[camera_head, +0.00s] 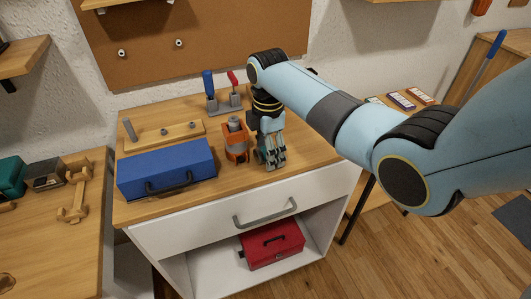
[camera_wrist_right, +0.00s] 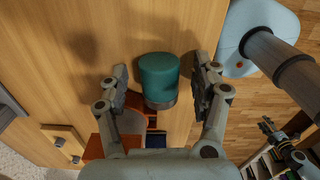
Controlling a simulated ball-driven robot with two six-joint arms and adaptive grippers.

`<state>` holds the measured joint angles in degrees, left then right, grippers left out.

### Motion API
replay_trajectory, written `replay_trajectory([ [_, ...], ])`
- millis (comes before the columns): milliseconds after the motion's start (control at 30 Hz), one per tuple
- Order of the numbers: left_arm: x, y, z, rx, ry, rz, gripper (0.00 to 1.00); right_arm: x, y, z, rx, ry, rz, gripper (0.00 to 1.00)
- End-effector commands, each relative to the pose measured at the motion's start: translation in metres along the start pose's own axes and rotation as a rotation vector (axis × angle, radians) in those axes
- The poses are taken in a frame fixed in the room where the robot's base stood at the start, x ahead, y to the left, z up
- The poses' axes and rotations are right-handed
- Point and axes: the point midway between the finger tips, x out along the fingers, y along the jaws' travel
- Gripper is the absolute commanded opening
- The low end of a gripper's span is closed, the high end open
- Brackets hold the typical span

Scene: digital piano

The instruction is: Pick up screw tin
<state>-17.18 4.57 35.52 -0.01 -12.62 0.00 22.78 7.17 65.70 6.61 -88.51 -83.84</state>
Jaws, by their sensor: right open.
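The screw tin (camera_wrist_right: 158,76), a short cylinder with a teal top and a grey metallic lower edge, stands between the fingers of my right gripper (camera_wrist_right: 160,82) in the wrist view. The fingers are open, with a visible gap on each side of the tin. In the head view my right gripper (camera_head: 271,160) points down at the worktop, just right of an orange holder (camera_head: 236,146). I cannot make out the tin clearly there; the gripper covers that spot.
A blue toolbox (camera_head: 166,170) and a wooden block with pegs (camera_head: 160,137) lie left on the worktop (camera_head: 220,181). Blue- and red-handled tools (camera_head: 223,102) stand at the back. A red toolbox (camera_head: 271,245) sits on the shelf below the drawer (camera_head: 215,228).

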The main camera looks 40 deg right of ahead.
Motion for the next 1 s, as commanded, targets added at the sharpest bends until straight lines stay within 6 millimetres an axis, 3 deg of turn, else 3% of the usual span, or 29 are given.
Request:
replay_trajectory([
  [133,-0.0001,0.0000,0.0002,0.000,0.000,0.000,0.42,-0.0005,0.0002,-0.0002,0.000,0.000,0.001,0.65],
  [600,-0.0001,0.0000,0.0002,0.000,0.000,0.000,0.42,-0.0007,0.0002,-0.0002,0.000,0.000,0.001,0.03],
  [1000,-0.0006,0.0000,0.0001,0.000,0.000,0.000,0.42,-0.0100,0.0010,-0.0001,0.000,0.000,0.003,0.03],
])
